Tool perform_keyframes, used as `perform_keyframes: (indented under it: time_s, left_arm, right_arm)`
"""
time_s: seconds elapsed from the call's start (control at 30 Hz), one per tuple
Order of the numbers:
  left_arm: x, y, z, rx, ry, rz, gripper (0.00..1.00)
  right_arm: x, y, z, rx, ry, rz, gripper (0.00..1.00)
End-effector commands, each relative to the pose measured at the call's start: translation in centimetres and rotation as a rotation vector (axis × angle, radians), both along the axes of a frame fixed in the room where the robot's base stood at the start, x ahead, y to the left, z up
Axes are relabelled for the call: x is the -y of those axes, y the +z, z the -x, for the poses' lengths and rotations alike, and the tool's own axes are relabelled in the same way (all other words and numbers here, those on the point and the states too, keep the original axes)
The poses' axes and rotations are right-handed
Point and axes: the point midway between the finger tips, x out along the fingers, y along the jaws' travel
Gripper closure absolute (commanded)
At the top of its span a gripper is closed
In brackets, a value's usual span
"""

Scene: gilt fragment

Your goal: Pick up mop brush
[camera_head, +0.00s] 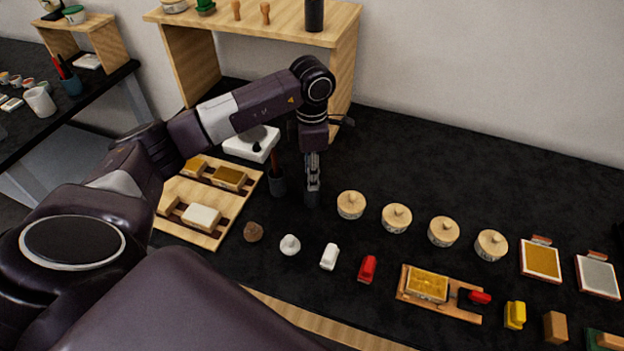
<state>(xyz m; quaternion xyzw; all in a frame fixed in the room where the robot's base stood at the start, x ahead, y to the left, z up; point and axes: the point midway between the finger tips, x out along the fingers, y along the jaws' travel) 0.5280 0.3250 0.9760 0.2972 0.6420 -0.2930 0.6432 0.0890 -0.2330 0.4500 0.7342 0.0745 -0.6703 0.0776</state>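My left gripper (312,190) points down over the black table, just right of a small dark cup (277,184). It is seen edge-on, so its finger gap cannot be judged. A reddish-brown handle (274,162) stands upright in the cup; it may be the mop brush, but its bristles do not show clearly. No object shows in the gripper, and a narrow space appears between it and the cup. My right gripper is not in view.
A wooden tray (243,190) with blocks lies left of the cup, and a white dish (240,146) behind it. Lidded round pots (351,205) stand to the right. A wooden shelf (345,60) rises behind my arm. The table's back right is clear.

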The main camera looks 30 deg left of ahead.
Motion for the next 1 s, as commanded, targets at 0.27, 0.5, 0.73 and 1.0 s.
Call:
perform_keyframes:
  time_s: [0.27,0.5,0.73,1.0]
  left_arm:
    - [0.0,0.0,0.0,0.001,-0.001,0.001,0.80]
    - [0.0,0.0,0.0,0.001,-0.001,0.001,1.00]
    - [0.1,0.1,-0.1,0.002,-0.001,0.001,1.00]
    - [0.0,1.8,-0.2,0.005,0.000,0.001,1.00]
  right_arm:
    - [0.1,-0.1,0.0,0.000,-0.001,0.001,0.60]
    - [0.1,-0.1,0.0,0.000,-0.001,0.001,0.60]
    - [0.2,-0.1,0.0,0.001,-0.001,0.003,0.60]
    - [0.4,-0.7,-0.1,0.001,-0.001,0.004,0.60]
